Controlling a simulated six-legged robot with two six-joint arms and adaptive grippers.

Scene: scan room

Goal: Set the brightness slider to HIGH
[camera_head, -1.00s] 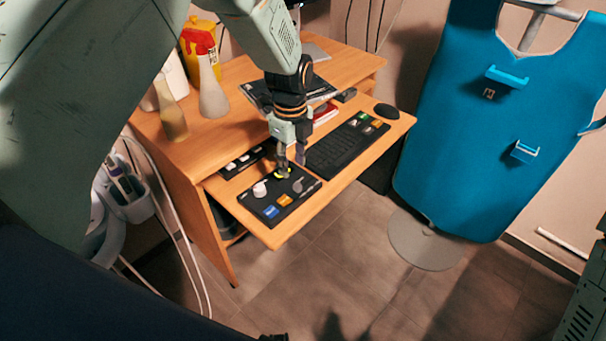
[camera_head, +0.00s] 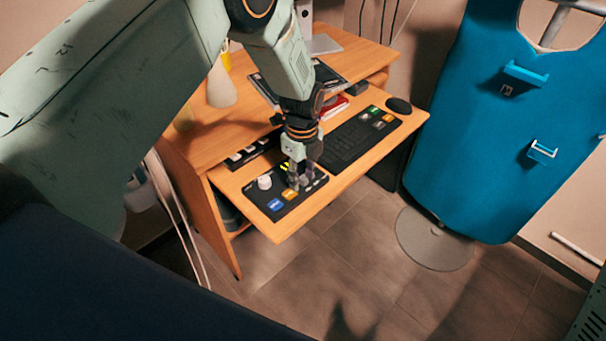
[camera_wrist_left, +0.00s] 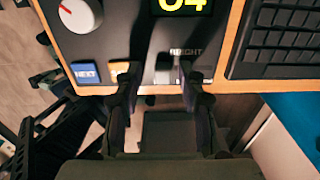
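A black control panel (camera_head: 257,186) lies on the desk's pull-out shelf. It carries a white knob (camera_wrist_left: 80,14), a yellow-green display (camera_wrist_left: 183,6), a blue NEXT button (camera_wrist_left: 86,73) and an orange button, partly covered by a finger in the left wrist view. A label reading about "BRIGHT" (camera_wrist_left: 186,52) marks the brightness slider area; the slider handle and its setting are not clear. My left gripper (camera_head: 302,187) is low over the panel's right part. In the left wrist view its two fingers (camera_wrist_left: 160,78) stand apart, on either side of the area below that label, with no firm hold visible.
A black keyboard (camera_head: 350,143) lies right of the panel, with a mouse (camera_head: 398,105) beyond it. The wooden desk (camera_head: 200,137) holds a bottle (camera_head: 220,88). A blue apron-like panel (camera_head: 480,130) stands on the right. The floor in front is clear.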

